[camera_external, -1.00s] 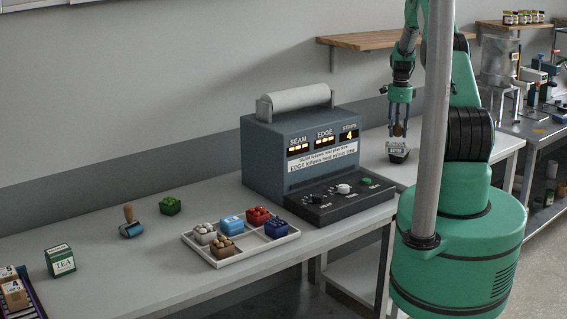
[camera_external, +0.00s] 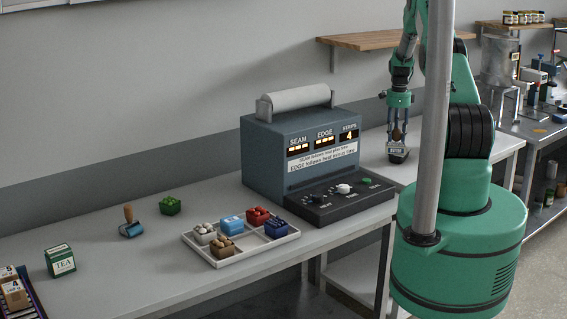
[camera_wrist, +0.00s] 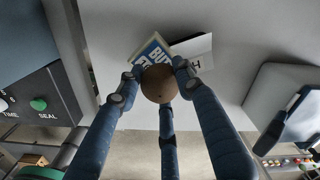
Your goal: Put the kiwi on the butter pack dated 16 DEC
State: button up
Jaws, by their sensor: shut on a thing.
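My gripper (camera_wrist: 152,88) is shut on the brown, rounded kiwi (camera_wrist: 157,84) in the wrist view. The butter pack (camera_wrist: 142,50), with part of its "BUTTER" lettering showing, lies beneath and just beyond the kiwi. The kiwi and fingers hide part of it, and I cannot read a date. In the external view, my gripper (camera_external: 397,138) is right above the butter pack (camera_external: 397,157), to the right of the sealing machine. The kiwi is small between the fingers there. I cannot tell whether it touches the pack.
A white card (camera_wrist: 196,46) with dark lettering sits beside the pack. The sealing machine (camera_external: 305,150) stands to the left.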

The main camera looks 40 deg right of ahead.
jog(key=shift+f, duration=0.55)
jog(key=shift+f, duration=0.15)
jog(key=o, duration=1.1)
jog(key=shift+o, duration=0.2)
notch_tip(320, 180, up, 12)
jog(key=shift+r+b, duration=0.15)
jog(key=shift+b, duration=0.6)
jog(key=shift+r, duration=0.1)
